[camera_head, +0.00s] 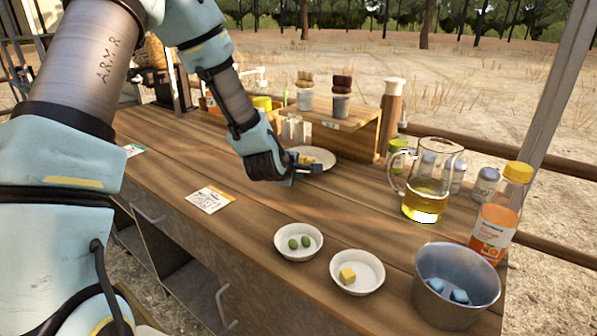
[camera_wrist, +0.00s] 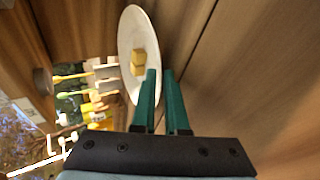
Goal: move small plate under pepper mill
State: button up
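The small plate (camera_head: 323,154) is white and holds yellow cubes. In the head view it is at the front of the wooden riser, partly hidden by my gripper (camera_head: 308,168). In the wrist view the plate (camera_wrist: 134,25) is seen steeply from the side, with its near rim at my gripper's teal fingertips (camera_wrist: 160,72). The fingers are close together with the rim between them. I cannot tell whether the plate touches the tabletop. A tall wooden cylinder with a pale top, probably the pepper mill (camera_head: 391,112), stands at the riser's right end.
To the right are a glass pitcher (camera_head: 428,185), an orange bottle (camera_head: 497,215) and a metal bucket (camera_head: 455,290). Bowls with olives (camera_head: 299,254) and a cube (camera_head: 366,284) stand near the front edge.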

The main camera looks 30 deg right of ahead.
grip_shut()
dwell(1.2)
jog(key=shift+s, duration=0.1)
jog(key=shift+s+d+b, duration=0.25)
jog(key=shift+s+d, duration=0.5)
jog(key=shift+s, duration=0.75)
jog(key=shift+s+d+b, duration=0.2)
jog(key=shift+s+d, duration=0.6)
jog(key=shift+s, duration=0.75)
jog(key=shift+s+d+b, duration=0.25)
jog(key=shift+s+d, duration=0.5)
jog(key=shift+s, duration=0.75)
jog(key=o, duration=0.5)
grip_release()
jog(key=shift+f, duration=0.1)
jog(key=shift+a, duration=0.1)
jog(key=b+v, duration=0.1)
jog(key=v, duration=0.9)
jog(key=shift+s+a+r, duration=0.15)
jog(key=shift+r, duration=0.25)
